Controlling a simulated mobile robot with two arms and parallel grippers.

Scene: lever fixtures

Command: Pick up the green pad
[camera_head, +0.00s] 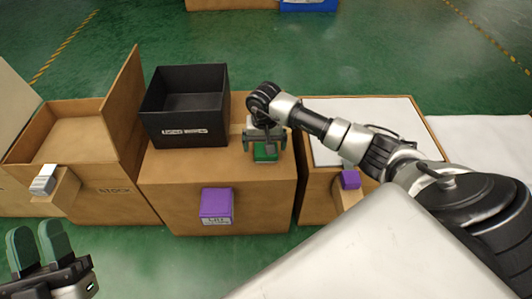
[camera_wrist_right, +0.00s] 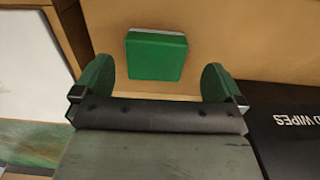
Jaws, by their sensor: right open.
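The green pad (camera_head: 266,152) lies on the brown wooden top of the middle box, right of the black bin. In the right wrist view the green pad (camera_wrist_right: 156,56) is a square block with a pale edge. My right gripper (camera_head: 265,140) is over the pad. In the right wrist view its green fingertips (camera_wrist_right: 157,82) are spread wide, with the pad ahead of the gap and apart from both. My left gripper (camera_head: 38,246) is at the lower left, its two green fingers apart and empty, far from the pad.
A black bin (camera_head: 187,108) stands left of the pad; its wall with white lettering is close beside my right gripper. A stock box (camera_head: 72,143) with an open lid is at the left. Purple levers (camera_head: 216,203) and (camera_head: 350,179) are on the box fronts.

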